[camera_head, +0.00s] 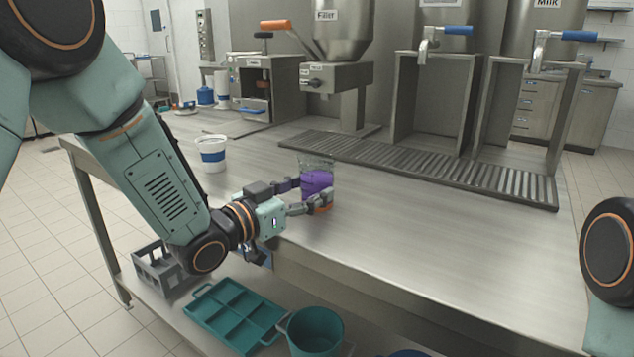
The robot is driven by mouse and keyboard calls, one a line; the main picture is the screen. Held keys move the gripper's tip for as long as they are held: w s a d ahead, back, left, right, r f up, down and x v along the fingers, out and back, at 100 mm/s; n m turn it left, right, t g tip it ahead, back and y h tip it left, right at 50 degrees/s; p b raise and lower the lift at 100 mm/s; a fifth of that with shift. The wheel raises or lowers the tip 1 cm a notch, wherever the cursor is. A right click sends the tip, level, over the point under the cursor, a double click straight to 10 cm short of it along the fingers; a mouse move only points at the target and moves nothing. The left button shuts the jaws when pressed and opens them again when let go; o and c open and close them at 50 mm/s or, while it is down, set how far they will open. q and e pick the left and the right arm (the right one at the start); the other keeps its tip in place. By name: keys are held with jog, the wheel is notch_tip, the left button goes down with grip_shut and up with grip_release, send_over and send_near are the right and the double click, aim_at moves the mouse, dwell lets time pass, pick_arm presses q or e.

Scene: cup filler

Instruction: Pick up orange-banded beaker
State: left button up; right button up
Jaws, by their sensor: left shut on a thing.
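The orange-banded beaker (317,181) is a clear glass with purple contents, standing upright at the left-middle of the steel table. A small piece of its orange band shows near its base, partly hidden by a finger. My left gripper (309,195) reaches in from the left and is shut on the beaker, with one finger on its far left side and one across its near side. I cannot tell whether the beaker's base touches the table. My right gripper is out of view; only part of my right arm shows at the right edge.
A white cup with a blue band (211,153) stands left of the beaker. A drip grate (420,165) runs behind, below the filler (338,76) and the Milk dispenser (545,40). A teal divided tray (235,312) and teal bucket (315,332) sit below. The right tabletop is clear.

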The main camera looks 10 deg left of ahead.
aim_at(307, 162)
pick_arm(q)
jog(key=c, duration=0.3)
jog(key=shift+r, duration=0.1)
notch_tip(307, 162, up, 10)
jog(key=p, duration=0.4)
